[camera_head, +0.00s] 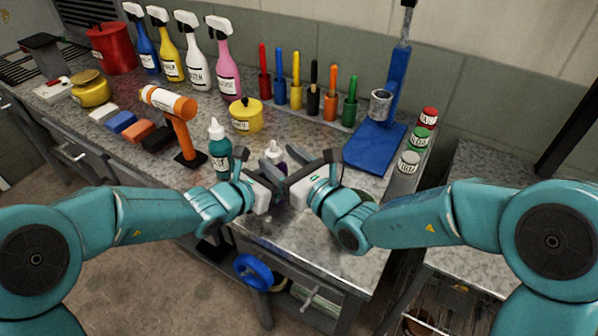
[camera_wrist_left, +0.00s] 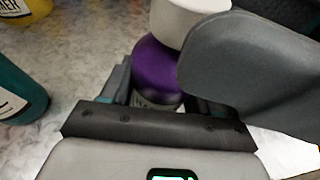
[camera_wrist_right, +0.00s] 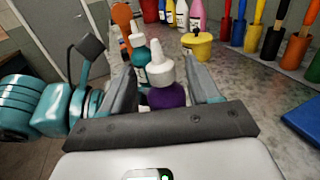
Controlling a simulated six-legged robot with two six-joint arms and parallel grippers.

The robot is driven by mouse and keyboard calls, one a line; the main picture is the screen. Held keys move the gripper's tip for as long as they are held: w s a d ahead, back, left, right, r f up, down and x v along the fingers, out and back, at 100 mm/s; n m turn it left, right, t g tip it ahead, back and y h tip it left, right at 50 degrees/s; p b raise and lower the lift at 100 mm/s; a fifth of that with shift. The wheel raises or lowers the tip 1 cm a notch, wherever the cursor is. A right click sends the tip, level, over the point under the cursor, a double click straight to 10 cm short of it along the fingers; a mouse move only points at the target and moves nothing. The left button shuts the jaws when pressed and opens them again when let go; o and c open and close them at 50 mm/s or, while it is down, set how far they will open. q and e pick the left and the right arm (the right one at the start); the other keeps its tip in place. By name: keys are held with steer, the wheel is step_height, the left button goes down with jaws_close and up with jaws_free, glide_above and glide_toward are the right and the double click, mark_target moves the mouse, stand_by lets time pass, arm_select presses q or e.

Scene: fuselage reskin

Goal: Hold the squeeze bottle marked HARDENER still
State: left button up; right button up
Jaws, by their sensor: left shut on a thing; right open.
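A purple squeeze bottle (camera_wrist_left: 155,70) with a white cap (camera_head: 274,150) stands on the bench near its front edge. Its label is mostly hidden, so I cannot read the word HARDENER on it. My left gripper (camera_head: 272,176) is shut on the bottle's body from the left. My right gripper (camera_head: 297,166) is open, its fingers on either side of the bottle in the right wrist view, where the purple body (camera_wrist_right: 167,96) and white nozzle cap (camera_wrist_right: 164,66) show between them. One right finger (camera_wrist_left: 250,65) covers part of the cap in the left wrist view.
A teal bottle (camera_head: 219,148) stands close on the left. Behind are an orange tool on a stand (camera_head: 180,125), a yellow pot (camera_head: 246,116), spray bottles and colored holders. A blue stand (camera_head: 376,147) and small cans (camera_head: 409,162) are at right.

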steer(key=v, duration=0.7)
